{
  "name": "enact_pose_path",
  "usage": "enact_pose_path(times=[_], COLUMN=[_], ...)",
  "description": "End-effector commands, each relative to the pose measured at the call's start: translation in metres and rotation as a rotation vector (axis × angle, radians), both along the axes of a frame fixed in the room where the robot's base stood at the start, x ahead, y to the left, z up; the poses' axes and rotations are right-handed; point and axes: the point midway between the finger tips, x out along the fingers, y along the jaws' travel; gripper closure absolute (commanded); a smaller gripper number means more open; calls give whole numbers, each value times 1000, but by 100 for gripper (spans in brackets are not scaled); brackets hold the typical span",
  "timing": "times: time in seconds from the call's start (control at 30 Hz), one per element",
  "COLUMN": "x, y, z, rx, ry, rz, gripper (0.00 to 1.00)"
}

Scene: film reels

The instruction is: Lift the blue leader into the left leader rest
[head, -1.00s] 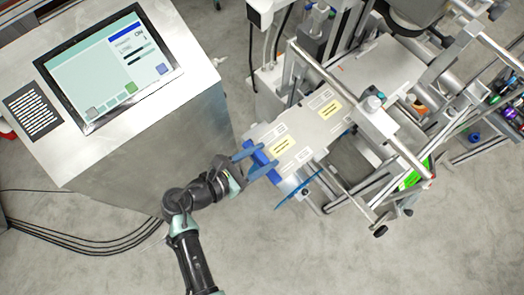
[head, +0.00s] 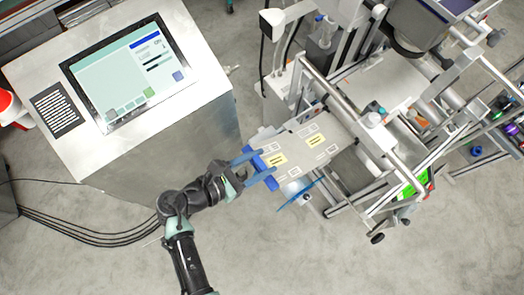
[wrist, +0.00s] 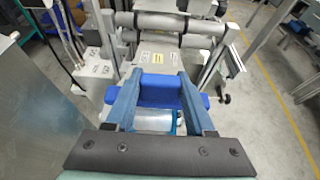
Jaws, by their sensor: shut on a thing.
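The blue leader (wrist: 160,92) shows in the wrist view as a thick blue bar lying across between my two blue fingers. In the head view a part of it (head: 258,162) shows at the near left edge of the machine's label-covered plate. My gripper (head: 266,163) reaches this edge from the left and is shut on the blue leader. In the wrist view my gripper (wrist: 160,78) has one finger on each side of the bar, whose ends stick out past them. I cannot make out for certain which part is the left leader rest.
The machine's plate (head: 318,152) carries white and yellow labels, with metal rails (head: 372,170) beside and beyond it. A thin blue part (head: 296,196) juts from its near side. A metal console with a screen (head: 130,75) stands at the left. The floor (head: 330,260) below is clear.

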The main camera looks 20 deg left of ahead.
Motion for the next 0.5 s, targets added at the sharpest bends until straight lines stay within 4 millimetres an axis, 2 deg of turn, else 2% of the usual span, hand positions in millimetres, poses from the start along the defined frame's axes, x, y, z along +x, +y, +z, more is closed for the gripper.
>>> enact_pose_path(times=[0.5], x=[-9], y=[7], z=[23], rx=[-1], ry=[1], rz=[0], gripper=[100])
